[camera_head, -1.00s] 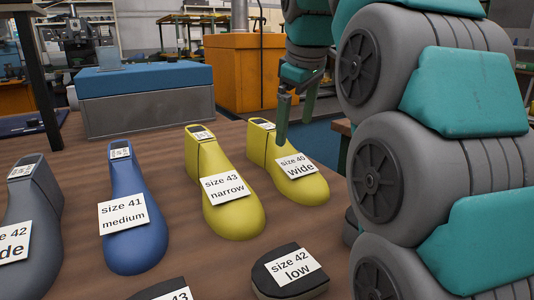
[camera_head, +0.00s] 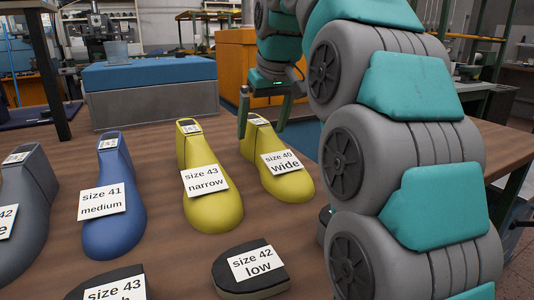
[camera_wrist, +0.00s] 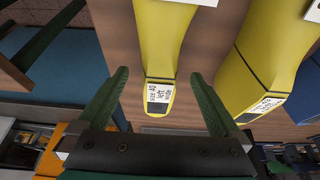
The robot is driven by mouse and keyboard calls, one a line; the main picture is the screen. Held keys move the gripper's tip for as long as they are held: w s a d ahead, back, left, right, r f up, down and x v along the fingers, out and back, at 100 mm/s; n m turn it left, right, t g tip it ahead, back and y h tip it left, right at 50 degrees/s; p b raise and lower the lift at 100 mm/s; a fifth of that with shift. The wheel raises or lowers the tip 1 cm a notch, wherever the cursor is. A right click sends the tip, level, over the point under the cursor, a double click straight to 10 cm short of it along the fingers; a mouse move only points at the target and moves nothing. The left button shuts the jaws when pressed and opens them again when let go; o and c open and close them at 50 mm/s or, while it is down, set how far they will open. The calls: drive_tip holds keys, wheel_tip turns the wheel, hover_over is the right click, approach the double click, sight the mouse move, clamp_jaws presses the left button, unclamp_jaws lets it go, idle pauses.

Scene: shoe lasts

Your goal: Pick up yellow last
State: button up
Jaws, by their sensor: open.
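Two yellow lasts stand on the brown table. The one labelled "size 40 wide" (camera_head: 288,183) is on the right, and the one labelled "size 43 narrow" (camera_head: 213,208) is to its left. My gripper (camera_head: 263,112) is open at the raised heel end of the size 40 last. In the wrist view, my gripper's fingers (camera_wrist: 158,88) stand apart on either side of the narrow top of the size 40 last (camera_wrist: 160,45), with gaps on both sides. The size 43 yellow last (camera_wrist: 262,65) shows to the right in that view.
A blue last (camera_head: 110,225) labelled "size 41 medium" and a grey last (camera_head: 28,190) stand to the left. A dark-topped piece (camera_head: 235,280) labelled "size 42 low" lies in front. A grey box with a blue top (camera_head: 150,100) stands behind.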

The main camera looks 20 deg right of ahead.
sight(260, 138)
drive_tip(key=b+x, duration=0.1)
drive_tip(key=x, duration=0.3)
clamp_jaws()
idle(0.8)
